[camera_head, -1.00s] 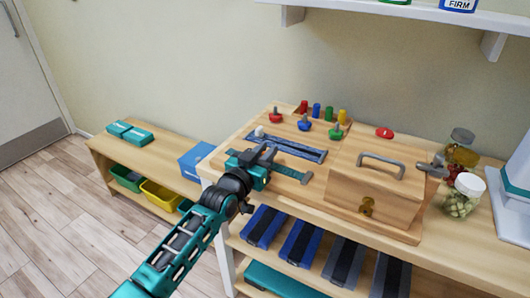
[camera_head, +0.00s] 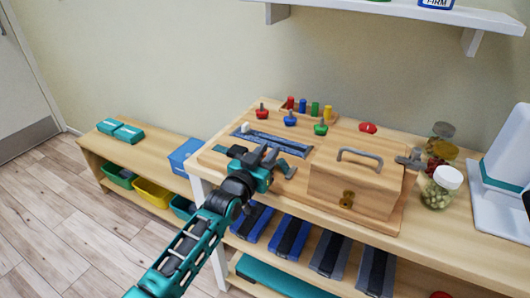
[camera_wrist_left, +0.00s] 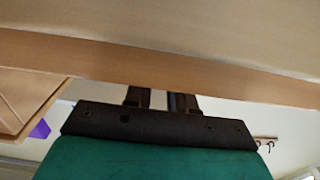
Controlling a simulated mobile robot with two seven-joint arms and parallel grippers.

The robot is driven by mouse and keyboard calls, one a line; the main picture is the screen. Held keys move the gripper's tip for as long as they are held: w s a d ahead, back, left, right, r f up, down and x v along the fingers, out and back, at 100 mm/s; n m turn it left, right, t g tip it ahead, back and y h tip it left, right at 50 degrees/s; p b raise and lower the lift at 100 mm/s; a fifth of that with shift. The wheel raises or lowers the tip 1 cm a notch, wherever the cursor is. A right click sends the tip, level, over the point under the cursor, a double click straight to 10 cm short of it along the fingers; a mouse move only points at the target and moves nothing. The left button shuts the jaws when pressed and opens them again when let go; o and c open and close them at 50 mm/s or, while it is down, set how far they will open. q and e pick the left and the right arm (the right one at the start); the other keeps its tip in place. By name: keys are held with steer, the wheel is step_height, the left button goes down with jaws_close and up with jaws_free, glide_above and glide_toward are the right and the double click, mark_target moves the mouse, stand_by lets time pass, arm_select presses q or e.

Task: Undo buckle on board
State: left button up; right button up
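The wooden activity board (camera_head: 222,139) lies on the wooden table against the wall. A teal strap (camera_head: 287,167) lies along its front, left of the wooden box. My left gripper (camera_head: 268,154) is over this strap and hides its middle; I cannot make out the buckle itself. Its dark fingers stand apart. In the left wrist view the fingers (camera_wrist_left: 161,99) show a narrow gap with nothing clearly held, close to a wooden edge. I cannot tell whether they touch the strap. My right gripper is not in view.
The wooden box (camera_head: 352,188) with a grey handle stands right of the gripper. A blue zip strip (camera_head: 268,139) and colored knobs lie behind it. Jars (camera_head: 440,187) stand at the right. A white shelf (camera_head: 380,8) hangs above. Floor is free at left.

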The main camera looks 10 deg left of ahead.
arm_select(q)
steer(key=o, duration=0.3)
steer(key=shift+s+d, duration=0.1)
steer(key=shift+d, duration=0.2)
steer(key=shift+o, duration=0.2)
steer(key=shift+s+a, duration=0.25)
steer(key=shift+s, duration=0.15)
steer(key=p+v, duration=0.2)
steer(key=v, duration=1)
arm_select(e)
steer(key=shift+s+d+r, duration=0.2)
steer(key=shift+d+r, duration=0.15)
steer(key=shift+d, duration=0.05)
